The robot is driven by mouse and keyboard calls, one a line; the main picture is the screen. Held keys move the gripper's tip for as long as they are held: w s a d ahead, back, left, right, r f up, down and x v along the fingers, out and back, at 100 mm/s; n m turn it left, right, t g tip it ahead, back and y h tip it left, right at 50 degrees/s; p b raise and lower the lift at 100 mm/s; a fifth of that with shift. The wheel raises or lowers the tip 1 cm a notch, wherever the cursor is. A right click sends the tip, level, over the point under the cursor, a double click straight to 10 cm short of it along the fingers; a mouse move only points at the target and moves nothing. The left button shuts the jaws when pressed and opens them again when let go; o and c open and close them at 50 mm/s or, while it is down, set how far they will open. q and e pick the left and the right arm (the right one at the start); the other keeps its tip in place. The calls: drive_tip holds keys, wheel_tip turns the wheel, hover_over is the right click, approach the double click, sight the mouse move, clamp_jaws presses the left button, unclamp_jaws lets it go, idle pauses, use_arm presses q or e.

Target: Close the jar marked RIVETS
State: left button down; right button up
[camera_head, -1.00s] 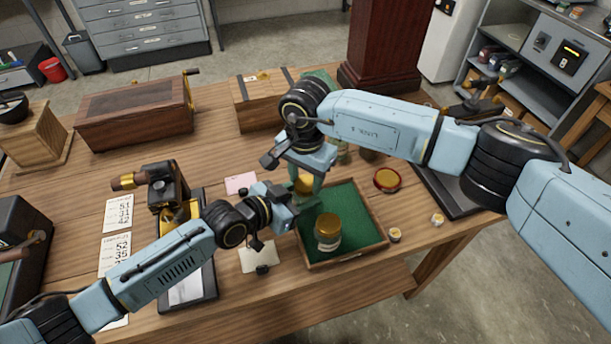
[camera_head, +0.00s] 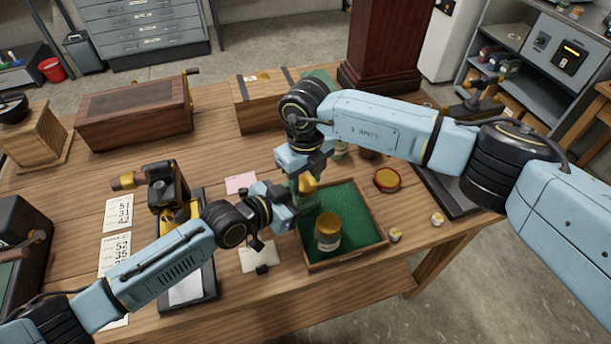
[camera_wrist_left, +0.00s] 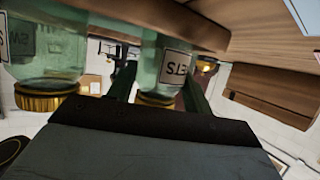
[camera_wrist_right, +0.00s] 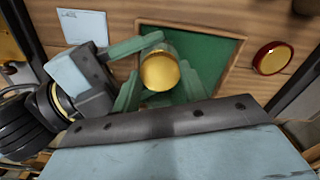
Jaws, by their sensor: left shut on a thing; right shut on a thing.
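My right gripper (camera_head: 305,174) is shut on this lid from above. The lid looks in line with the jar, but its thread is hidden. The head view mostly hides the jar behind my grippers.
A second gold-lidded jar (camera_head: 328,232) stands in the green-lined wooden tray (camera_head: 372,213), close to my left gripper. A red-rimmed round dish (camera_head: 387,179) and two small pots (camera_head: 395,235) lie right of the tray. A wooden box (camera_head: 258,108) stands behind. A pink card (camera_head: 240,183) lies left.

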drive_tip(key=m, duration=0.4)
drive_tip(key=shift+m, duration=0.3)
drive_tip(key=o, duration=1.2)
wheel_tip(320, 180, up, 12)
use_arm(q)
drive_tip(key=c, duration=0.5)
unclamp_jaws()
